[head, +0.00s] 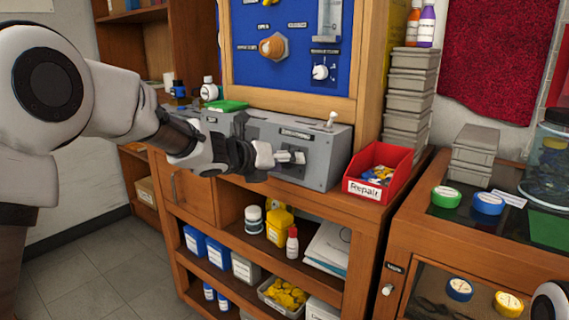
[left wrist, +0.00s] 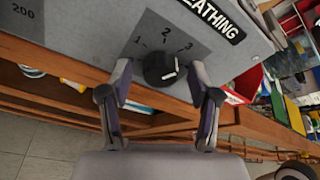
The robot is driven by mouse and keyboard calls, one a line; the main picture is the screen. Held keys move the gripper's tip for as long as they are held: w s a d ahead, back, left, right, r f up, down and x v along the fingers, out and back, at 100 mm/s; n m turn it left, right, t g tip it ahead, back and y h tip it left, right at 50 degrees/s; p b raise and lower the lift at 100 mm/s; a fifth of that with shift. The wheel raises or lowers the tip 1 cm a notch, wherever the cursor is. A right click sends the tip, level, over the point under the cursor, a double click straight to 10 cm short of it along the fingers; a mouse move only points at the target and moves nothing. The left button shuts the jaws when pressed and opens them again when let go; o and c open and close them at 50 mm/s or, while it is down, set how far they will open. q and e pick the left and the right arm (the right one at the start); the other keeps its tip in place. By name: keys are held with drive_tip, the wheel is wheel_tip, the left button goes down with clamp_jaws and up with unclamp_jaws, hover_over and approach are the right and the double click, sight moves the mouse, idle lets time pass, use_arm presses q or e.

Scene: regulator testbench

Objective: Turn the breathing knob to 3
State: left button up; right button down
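The breathing knob (left wrist: 157,68) is black with a white mark, on a grey dial plate (left wrist: 180,38) numbered 1, 2 and 3. I cannot tell for sure which number the mark points to. The plate is on the front of a grey box, the regulator testbench (head: 318,160), under a black label reading "BREATHING" (left wrist: 215,18). My left gripper (left wrist: 160,72) is open, with one finger on each side of the knob and gaps visible between. In the head view my left gripper (head: 275,157) is at the box front and hides the knob.
A red "Repair" bin (head: 378,172) stands right of the box, with stacked grey trays (head: 410,95) behind it. A green item (head: 228,106) lies on the box's left top. A white lever (head: 332,118) sticks up from the box's top right. Shelves below hold bottles.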

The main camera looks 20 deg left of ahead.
use_arm(q)
drive_tip(key=v, duration=1.2)
